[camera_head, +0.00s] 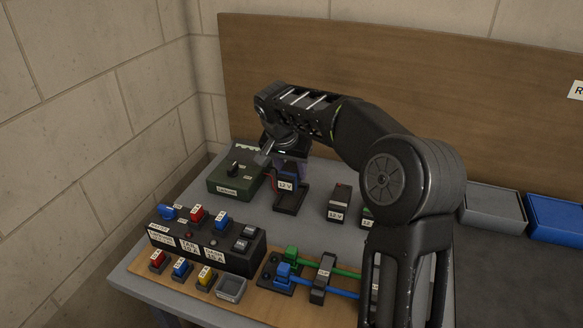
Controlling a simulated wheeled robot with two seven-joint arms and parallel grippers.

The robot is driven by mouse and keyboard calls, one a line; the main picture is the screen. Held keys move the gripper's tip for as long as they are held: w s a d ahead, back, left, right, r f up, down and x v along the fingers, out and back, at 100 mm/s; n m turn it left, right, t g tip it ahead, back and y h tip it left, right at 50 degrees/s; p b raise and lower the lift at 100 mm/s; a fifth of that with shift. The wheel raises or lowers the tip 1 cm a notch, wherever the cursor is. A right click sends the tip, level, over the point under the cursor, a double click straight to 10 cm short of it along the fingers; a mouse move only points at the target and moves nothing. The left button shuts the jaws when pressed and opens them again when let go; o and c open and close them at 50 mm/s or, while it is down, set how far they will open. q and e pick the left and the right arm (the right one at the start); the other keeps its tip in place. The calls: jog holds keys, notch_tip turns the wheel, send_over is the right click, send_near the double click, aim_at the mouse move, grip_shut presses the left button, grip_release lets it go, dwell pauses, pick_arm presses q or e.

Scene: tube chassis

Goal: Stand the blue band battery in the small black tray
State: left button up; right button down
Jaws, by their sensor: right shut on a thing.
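The blue band battery (288,183), a dark block with a white "12 V" label, is upright under my right gripper (287,163). That gripper points down and is shut on the battery's upper part; its fingertips are partly hidden by its own body. The small black tray (287,210) lies on the grey bench directly below the battery. The battery's lower end is at or just above the tray; I cannot tell whether it touches the floor of the tray. My left gripper is not in view.
A green box (233,180) stands close left of the tray. A red-topped 12 V battery (339,204) and a green-marked one (368,217), partly behind my arm, stand to the right. A black fuse panel (205,246) and a wooden board with connectors (258,299) lie in front. Grey (492,213) and blue (556,222) bins are far right.

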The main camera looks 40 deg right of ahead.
jog(key=shift+f+b, duration=1.25)
jog(key=shift+f, duration=0.85)
jog(key=shift+f+b, duration=0.5)
jog(key=shift+b, duration=0.15)
jog(key=c, duration=1.2)
grip_release()
jog(key=shift+o, duration=0.4)
